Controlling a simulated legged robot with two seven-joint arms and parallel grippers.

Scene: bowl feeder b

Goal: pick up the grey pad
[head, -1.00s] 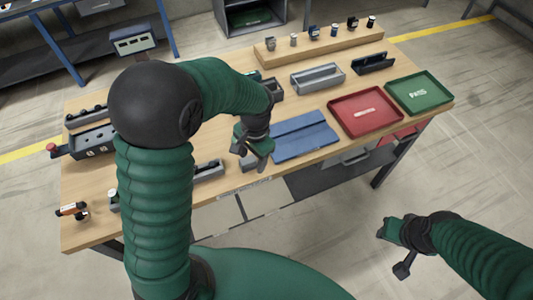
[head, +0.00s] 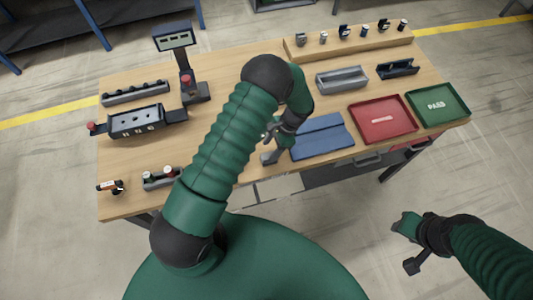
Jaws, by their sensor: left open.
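A small dark grey block (head: 268,158), which looks like the grey pad, sits at the table's front edge, just left of the blue mat (head: 320,136). My left gripper (head: 274,142) is open and low over the table, just above and behind that block in the head view. I cannot tell whether its fingers touch the block, and the gripper hides part of the area.
A red tray (head: 383,119) and a green PASS tray (head: 437,107) lie right of the mat. Grey holders (head: 342,79) and a wooden rack (head: 348,43) stand behind. A black fixture (head: 135,122) and a display post (head: 176,40) stand at left. My left arm hides the table's middle.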

